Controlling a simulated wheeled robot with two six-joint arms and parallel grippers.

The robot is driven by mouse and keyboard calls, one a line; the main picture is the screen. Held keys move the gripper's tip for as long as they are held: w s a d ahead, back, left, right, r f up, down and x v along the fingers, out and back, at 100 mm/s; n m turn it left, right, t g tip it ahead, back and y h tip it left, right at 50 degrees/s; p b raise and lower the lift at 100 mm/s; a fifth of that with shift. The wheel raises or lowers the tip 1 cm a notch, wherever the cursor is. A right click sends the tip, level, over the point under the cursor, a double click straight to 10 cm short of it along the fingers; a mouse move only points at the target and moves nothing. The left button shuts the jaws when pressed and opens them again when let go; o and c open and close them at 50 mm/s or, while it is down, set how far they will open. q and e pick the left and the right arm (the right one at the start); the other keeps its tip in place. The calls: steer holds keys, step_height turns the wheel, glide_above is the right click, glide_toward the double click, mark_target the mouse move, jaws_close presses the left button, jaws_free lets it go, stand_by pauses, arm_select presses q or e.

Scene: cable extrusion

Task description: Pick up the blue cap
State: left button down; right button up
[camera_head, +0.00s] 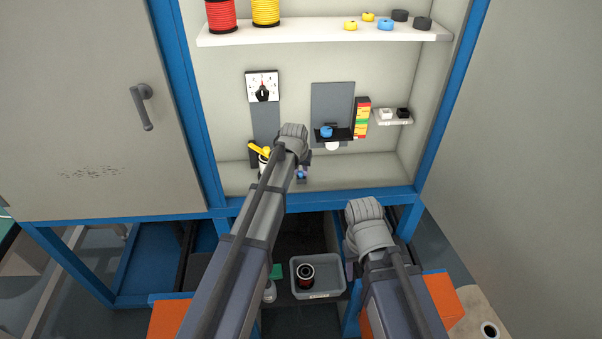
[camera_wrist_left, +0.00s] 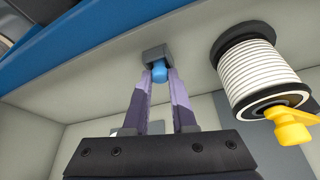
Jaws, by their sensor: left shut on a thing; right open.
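In the head view my left gripper (camera_head: 302,172) is low over the cabinet floor, partly hidden behind its own arm. A small blue cap (camera_wrist_left: 160,73) sits between its purple fingertips (camera_wrist_left: 160,82) in the left wrist view, and the fingers are shut on it. The cap touches or is just in front of a dark grey block (camera_wrist_left: 157,54); I cannot tell if they are joined. My right gripper (camera_head: 351,271) is lower right by the cabinet's front, mostly hidden by its arm; it is open, and no object shows in it.
A white-wound spool (camera_wrist_left: 258,75) with a yellow crank (camera_wrist_left: 291,126) is close beside my left gripper. A blue round piece (camera_head: 326,131) rests on a black ledge; another blue one (camera_head: 385,25) lies on the top shelf. A grey bin (camera_head: 328,290) holds a dark spool below.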

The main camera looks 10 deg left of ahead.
mark_target(301, 173)
arm_select(q)
step_height(301, 173, up, 10)
steer(key=p, duration=1)
steer(key=shift+s+a+f+b, duration=0.1)
steer(key=shift+a+f+b, duration=0.9)
steer(key=shift+f+b, duration=0.3)
steer(key=shift+s+a+f+b, duration=0.1)
steer(key=shift+a+f+b, duration=0.85)
steer(key=shift+f+b, duration=0.35)
steer(key=shift+s+a+f+b, duration=0.1)
steer(key=shift+a+f+b, duration=0.9)
steer(key=shift+f+b, duration=0.3)
steer(key=shift+r, duration=0.1)
steer(key=shift+r, duration=0.1)
